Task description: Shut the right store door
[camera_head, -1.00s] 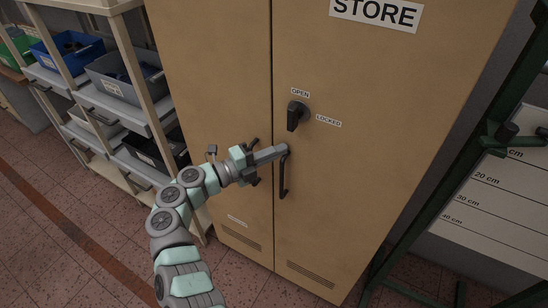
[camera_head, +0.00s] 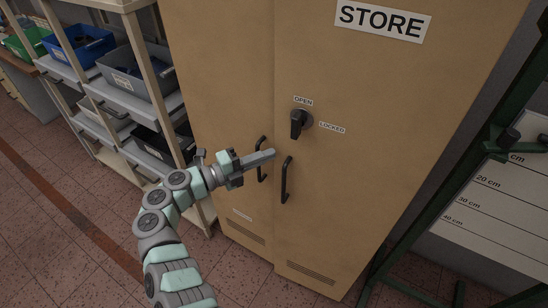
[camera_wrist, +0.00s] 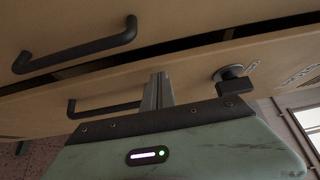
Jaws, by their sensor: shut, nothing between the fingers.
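The tan store cabinet's right door (camera_head: 370,150) bears the STORE sign, a black knob (camera_head: 300,122) between OPEN and LOCKED labels, and a black bar handle (camera_head: 287,180). In the head view it looks about flush with the left door (camera_head: 220,90). The wrist view shows a dark gap (camera_wrist: 190,45) between the doors; I cannot tell whether the right door is fully shut. My gripper (camera_head: 272,154) is shut and empty, in front of the seam between the two handles. In the wrist view its fingers (camera_wrist: 158,90) point at the right door, between its handle (camera_wrist: 105,110) and knob (camera_wrist: 235,80).
The left door's handle (camera_head: 262,158) is close beside my fingers; it also shows in the wrist view (camera_wrist: 75,50). A shelf rack with bins (camera_head: 132,82) stands left of the cabinet. A green frame (camera_head: 440,170) and a height board (camera_head: 495,205) are on the right.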

